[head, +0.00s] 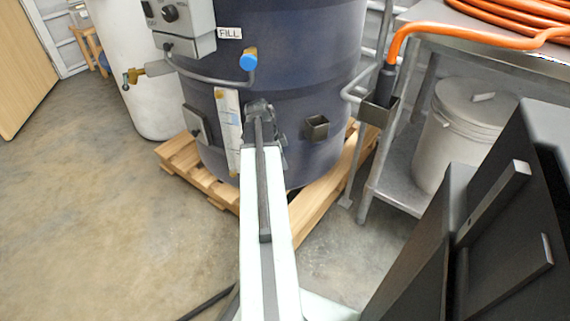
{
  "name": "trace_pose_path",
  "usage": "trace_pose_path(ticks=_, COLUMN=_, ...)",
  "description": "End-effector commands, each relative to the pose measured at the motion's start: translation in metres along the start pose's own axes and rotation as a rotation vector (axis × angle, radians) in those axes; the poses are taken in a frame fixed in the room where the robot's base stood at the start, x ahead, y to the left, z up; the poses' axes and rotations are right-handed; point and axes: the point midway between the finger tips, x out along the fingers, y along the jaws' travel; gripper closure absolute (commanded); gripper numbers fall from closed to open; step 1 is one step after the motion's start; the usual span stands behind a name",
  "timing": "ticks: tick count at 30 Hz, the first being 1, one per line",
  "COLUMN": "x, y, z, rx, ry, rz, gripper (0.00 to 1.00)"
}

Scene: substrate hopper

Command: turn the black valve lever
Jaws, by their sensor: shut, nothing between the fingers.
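A dark blue drum (300,80) stands at the top centre of the head view. My arm reaches forward to its lower front, and my gripper (259,108) is at the far end, shut with nothing held. Dark grey parts around the gripper blend with it, so I cannot make out a black valve lever there or tell whether my gripper touches one. A grey pipe with a blue knob (249,61) crosses the drum's front above my gripper.
The drum stands on a wooden pallet (180,157). A square bracket (316,127) juts out right of my gripper. A grey control box (186,27) is upper left. A metal table (480,38) and lidded bin (462,130) are right. The floor at left is clear.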

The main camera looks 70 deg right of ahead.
Motion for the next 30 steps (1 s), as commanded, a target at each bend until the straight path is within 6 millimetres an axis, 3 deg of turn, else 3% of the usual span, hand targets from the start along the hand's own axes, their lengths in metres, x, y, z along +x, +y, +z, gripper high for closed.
trace_pose_path(ticks=30, x=-0.0071, y=-0.0003, z=0.0041, rx=0.026, ry=-0.008, rz=0.01, gripper=1.0)
